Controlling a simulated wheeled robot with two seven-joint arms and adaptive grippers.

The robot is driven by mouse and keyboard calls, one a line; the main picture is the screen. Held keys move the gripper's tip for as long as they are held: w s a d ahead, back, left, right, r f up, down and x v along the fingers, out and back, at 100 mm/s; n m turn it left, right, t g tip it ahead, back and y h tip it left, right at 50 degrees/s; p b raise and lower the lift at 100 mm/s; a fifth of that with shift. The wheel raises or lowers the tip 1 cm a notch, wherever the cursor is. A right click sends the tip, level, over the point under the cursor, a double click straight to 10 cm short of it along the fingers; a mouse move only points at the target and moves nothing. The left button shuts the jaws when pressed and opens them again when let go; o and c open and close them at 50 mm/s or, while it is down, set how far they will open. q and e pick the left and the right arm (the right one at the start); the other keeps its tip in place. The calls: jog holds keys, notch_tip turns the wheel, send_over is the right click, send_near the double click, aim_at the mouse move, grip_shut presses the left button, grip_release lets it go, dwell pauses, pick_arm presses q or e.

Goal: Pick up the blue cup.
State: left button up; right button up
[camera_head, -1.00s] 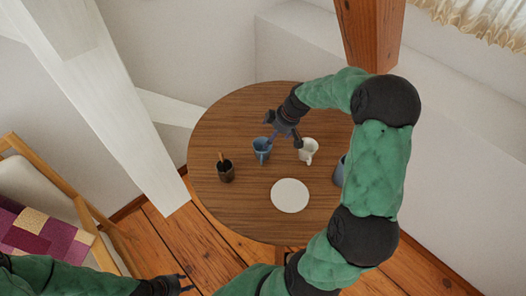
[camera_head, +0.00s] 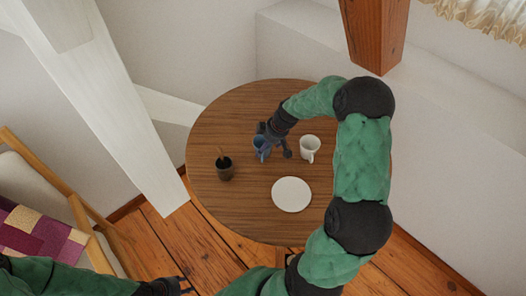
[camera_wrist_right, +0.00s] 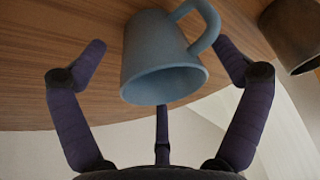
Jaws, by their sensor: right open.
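The blue cup (camera_head: 260,147) stands on the round wooden table, left of the white mug. In the right wrist view the blue cup (camera_wrist_right: 165,62) fills the upper middle, its rim towards me and its handle at upper right. My right gripper (camera_head: 270,137) is over the cup from the right and hides part of it. In the wrist view the right gripper's (camera_wrist_right: 168,65) fingers are spread on both sides of the cup, with gaps showing. Another finger shows below the rim. My left gripper (camera_head: 187,285) is low at the bottom left, off the table, with its fingers apart and empty.
The table (camera_head: 225,110) also holds a white mug (camera_head: 310,147), a white round plate (camera_head: 292,194) and a dark cup (camera_head: 225,171) with a stick in it. A white beam (camera_head: 110,100) stands left, a chair (camera_head: 75,215) at lower left. My right arm covers the table's right side.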

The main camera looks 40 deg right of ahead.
jog(key=shift+x, duration=0.85)
jog(key=shift+r, duration=0.1)
jog(key=c, duration=1.2)
jog(key=shift+c, duration=0.2)
